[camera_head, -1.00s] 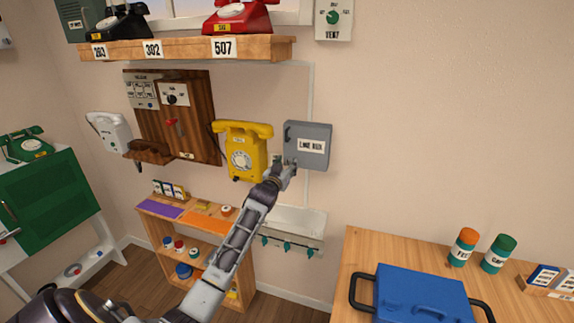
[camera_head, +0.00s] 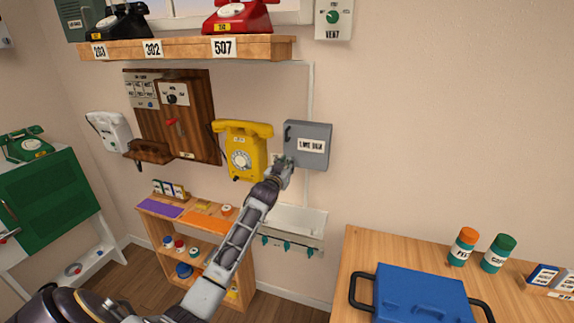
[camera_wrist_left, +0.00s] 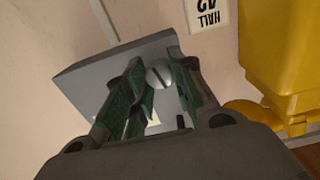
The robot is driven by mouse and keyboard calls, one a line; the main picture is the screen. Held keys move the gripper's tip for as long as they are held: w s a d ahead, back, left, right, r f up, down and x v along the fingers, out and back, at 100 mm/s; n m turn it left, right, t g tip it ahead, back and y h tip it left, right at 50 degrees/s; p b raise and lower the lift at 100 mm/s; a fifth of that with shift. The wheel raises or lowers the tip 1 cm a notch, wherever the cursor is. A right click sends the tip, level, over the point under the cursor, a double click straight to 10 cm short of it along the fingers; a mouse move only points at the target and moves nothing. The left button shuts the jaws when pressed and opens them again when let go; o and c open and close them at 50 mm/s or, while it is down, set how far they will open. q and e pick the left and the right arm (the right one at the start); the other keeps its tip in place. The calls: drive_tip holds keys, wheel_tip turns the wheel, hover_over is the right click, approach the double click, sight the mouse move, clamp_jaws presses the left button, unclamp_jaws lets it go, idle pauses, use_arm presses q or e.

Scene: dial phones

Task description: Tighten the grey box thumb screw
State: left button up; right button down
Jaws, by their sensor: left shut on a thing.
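The grey box (camera_head: 307,158), labelled as the line box, is fixed to the wall right of the yellow phone. My left gripper (camera_head: 284,165) is at its lower left corner. In the left wrist view the grey box (camera_wrist_left: 95,80) fills the middle, tilted in the picture. The round slotted head of the thumb screw (camera_wrist_left: 158,77) shows between the green-padded fingers of my left gripper (camera_wrist_left: 160,84), which is shut on it. The screw is hidden behind the gripper in the head view. My right gripper is not in view.
The yellow wall phone (camera_head: 241,150) hangs close to the left of the box. A white ledge with hooks (camera_head: 297,219) sits below. A low wooden shelf (camera_head: 190,237) stands lower left. A desk with a blue case (camera_head: 420,296) is at lower right. The wall right of the box is clear.

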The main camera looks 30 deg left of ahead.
use_arm(q)
drive_tip(key=shift+r+m+p, duration=0.1)
drive_tip(key=shift+m+p, duration=0.2)
drive_tip(key=shift+m, duration=0.2)
drive_tip(key=o, duration=1)
drive_tip(key=shift+o, duration=0.2)
drive_tip(key=shift+s, duration=0.1)
drive_tip(key=v, duration=1.1)
drive_tip(key=shift+s, duration=0.4)
